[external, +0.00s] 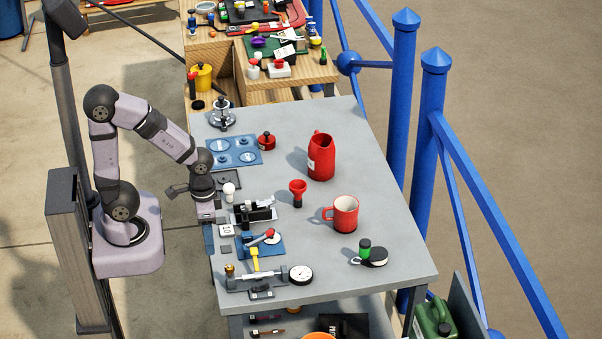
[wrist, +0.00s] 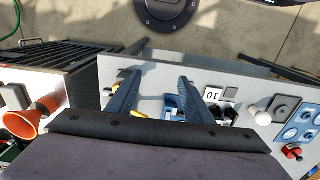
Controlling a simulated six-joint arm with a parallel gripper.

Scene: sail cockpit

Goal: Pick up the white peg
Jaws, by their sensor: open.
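The white peg (external: 229,191) appears as a small white piece with a rounded top, standing on the grey table near its left edge. It also shows in the wrist view (wrist: 263,117), right of the fingers. My gripper (external: 207,216) hangs down over the table's left edge, close to the peg and nearer the camera. In the wrist view my gripper's two fingers (wrist: 160,80) are spread apart with nothing held between them.
A grey plate (external: 228,180), a black clamp-like fixture (external: 254,212) and a square tag (external: 227,230) crowd the peg. The table's right front is mostly clear.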

